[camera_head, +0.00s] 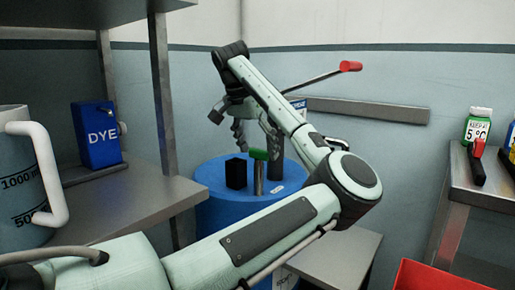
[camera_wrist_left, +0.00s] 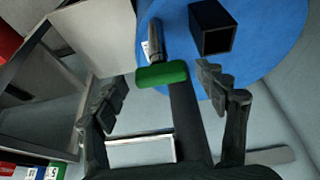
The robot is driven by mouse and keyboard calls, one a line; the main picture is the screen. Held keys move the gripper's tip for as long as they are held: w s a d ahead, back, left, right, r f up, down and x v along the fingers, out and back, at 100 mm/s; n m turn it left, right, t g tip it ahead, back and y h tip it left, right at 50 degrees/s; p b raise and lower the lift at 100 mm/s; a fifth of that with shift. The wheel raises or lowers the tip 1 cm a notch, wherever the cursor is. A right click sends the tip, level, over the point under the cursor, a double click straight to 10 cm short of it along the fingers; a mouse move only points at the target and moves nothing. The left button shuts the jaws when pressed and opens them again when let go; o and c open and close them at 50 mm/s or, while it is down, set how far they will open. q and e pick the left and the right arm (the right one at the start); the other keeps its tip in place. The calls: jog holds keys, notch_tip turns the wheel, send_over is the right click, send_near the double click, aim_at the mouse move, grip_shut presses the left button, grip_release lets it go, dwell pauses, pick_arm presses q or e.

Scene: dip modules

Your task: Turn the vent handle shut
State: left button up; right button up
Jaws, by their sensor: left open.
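The vent handle appears to be the green crossbar (camera_head: 259,154) on a grey upright post on top of the blue drum (camera_head: 215,178). My left gripper (camera_head: 255,138) is above the drum, pointing down, its fingers open and apart. In the left wrist view the green crossbar (camera_wrist_left: 162,74) lies across the space between the fingertips (camera_wrist_left: 163,88), and neither finger visibly touches it. My right gripper is not in view.
A black square tube (camera_head: 236,173) stands on the drum left of the green handle. A thick dark column (camera_wrist_left: 188,120) rises close by. A red-tipped rod (camera_head: 350,66) slants up to the right. Shelves (camera_head: 115,205) flank the left, a steel table (camera_head: 490,188) the right.

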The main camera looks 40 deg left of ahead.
pick_arm(q)
jog(key=shift+c, duration=0.2)
jog(key=c, duration=1.1)
